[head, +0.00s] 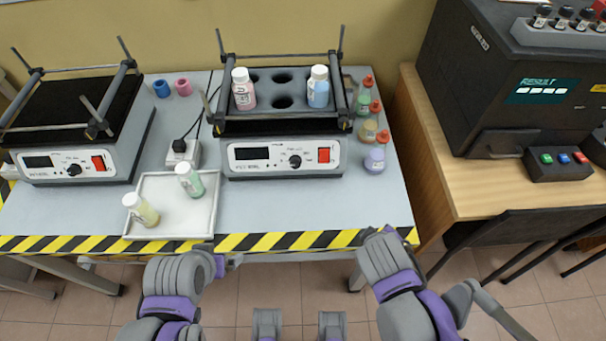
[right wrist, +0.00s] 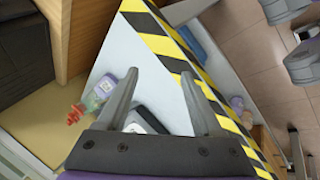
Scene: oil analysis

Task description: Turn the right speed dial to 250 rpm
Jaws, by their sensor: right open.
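The right shaker (head: 240,173) stands on the grey table with a white front panel. Its small black round dial (head: 295,161) sits between a dark display (head: 251,153) and a red switch (head: 324,155). The display's digits and the dial's setting are too small to read. My right gripper (head: 372,233) is at the table's front right edge, apart from the dial. In the right wrist view its two fingers (right wrist: 160,74) are spread and empty. My left gripper (head: 236,260) is low at the front edge, left of the dial; its jaws are unclear.
A white tray (head: 172,227) with two bottles lies at the front, left of the right shaker. A second shaker (head: 88,163) stands at left. Two bottles sit in the right shaker's rack. Several small bottles (head: 374,161) line its right side. The table in front of the dial is clear.

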